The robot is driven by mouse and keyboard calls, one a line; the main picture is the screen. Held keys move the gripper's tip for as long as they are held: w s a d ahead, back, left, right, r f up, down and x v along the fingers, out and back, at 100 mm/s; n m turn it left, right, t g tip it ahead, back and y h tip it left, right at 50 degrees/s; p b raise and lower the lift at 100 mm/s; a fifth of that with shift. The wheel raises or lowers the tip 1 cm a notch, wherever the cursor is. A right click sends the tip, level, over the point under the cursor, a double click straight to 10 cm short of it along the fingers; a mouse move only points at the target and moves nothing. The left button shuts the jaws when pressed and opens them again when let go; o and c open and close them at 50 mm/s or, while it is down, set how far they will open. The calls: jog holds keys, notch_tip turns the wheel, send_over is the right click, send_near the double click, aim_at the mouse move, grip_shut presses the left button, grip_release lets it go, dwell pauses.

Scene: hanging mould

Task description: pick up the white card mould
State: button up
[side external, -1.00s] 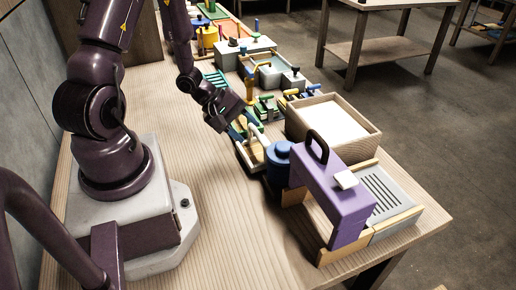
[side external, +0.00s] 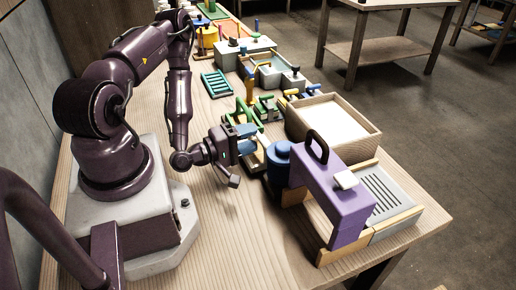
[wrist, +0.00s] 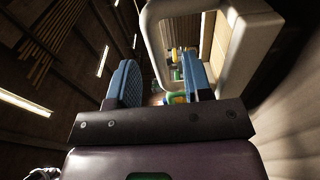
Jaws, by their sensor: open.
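A cream-white, round-cornered frame, which looks like the white card mould (wrist: 153,35), fills the upper middle and right of the wrist view. In the side view, a pale frame (side external: 258,158) shows beside my gripper (side external: 246,139), partly hidden by it. My gripper is low over the table, pointing right, with its jaws apart. In the wrist view, my gripper (wrist: 159,80) has two blue fingers with a gap between them and nothing held. The frame's left upright passes between the fingers in the picture; I cannot tell whether it touches them.
A purple press (side external: 343,200) with a black handle and a blue round container (side external: 280,160) stand right of my gripper. A wooden tray (side external: 368,136) with a white inside lies behind. A green rack (side external: 217,84) and coloured tools crowd the back. The table's front middle is clear.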

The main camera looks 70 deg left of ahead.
jog(key=shift+w+a, duration=0.15)
jog(key=shift+w, duration=1)
jog(key=shift+w+a, duration=0.1)
jog(key=shift+w, duration=1)
jog(key=shift+c, duration=0.3)
grip_shut()
